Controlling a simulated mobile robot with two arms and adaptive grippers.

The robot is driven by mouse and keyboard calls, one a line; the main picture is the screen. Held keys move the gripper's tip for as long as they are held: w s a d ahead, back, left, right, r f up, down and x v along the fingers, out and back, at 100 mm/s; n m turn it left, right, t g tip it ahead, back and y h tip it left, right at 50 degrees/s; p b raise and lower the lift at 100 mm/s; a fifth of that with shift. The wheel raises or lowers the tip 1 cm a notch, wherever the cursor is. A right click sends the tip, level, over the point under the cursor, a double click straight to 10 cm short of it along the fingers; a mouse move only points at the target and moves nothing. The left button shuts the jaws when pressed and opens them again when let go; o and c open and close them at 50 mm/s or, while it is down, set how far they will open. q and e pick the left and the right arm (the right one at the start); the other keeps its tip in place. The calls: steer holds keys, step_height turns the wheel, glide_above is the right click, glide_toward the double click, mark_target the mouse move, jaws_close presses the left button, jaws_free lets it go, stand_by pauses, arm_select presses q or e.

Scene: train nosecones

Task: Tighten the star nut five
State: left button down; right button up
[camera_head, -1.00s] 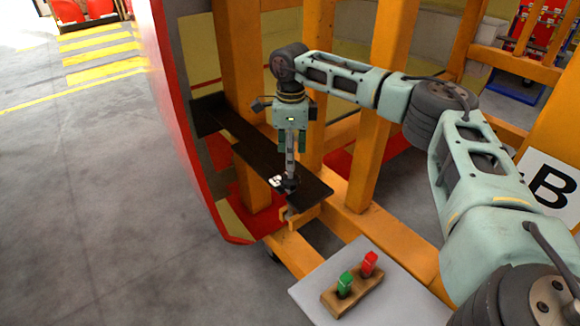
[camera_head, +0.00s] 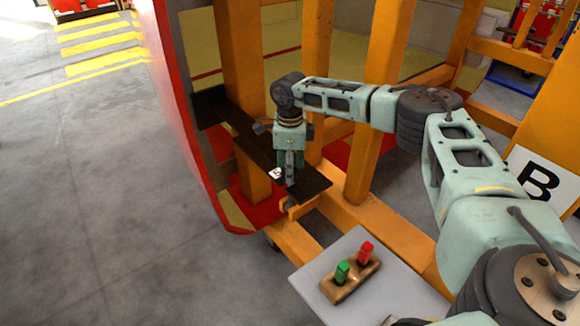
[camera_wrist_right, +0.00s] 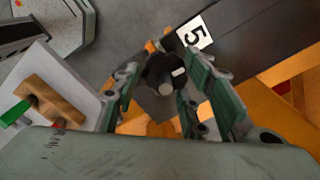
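The black star nut (camera_wrist_right: 158,68) sits on a grey bolt (camera_wrist_right: 166,89) whose round end faces the right wrist camera. A white label with a 5 (camera_wrist_right: 194,34) is beside it on the dark plate (camera_wrist_right: 245,25); the label (camera_head: 276,173) and plate (camera_head: 243,136) also show in the head view. My right gripper (camera_wrist_right: 162,78) points down, with its fingers spread on either side of the nut and a visible gap to it. In the head view the right gripper (camera_head: 290,176) is low over the plate's near end and largely hides the nut. My left gripper is out of view.
Orange frame posts (camera_head: 318,80) rise close behind the plate, and a red-edged panel (camera_head: 185,130) stands to its left. A grey board (camera_head: 390,299) with a wooden block (camera_head: 352,280) carrying a green and a red piece is in front. The floor at left is clear.

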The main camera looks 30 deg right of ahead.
steer(key=c, duration=0.7)
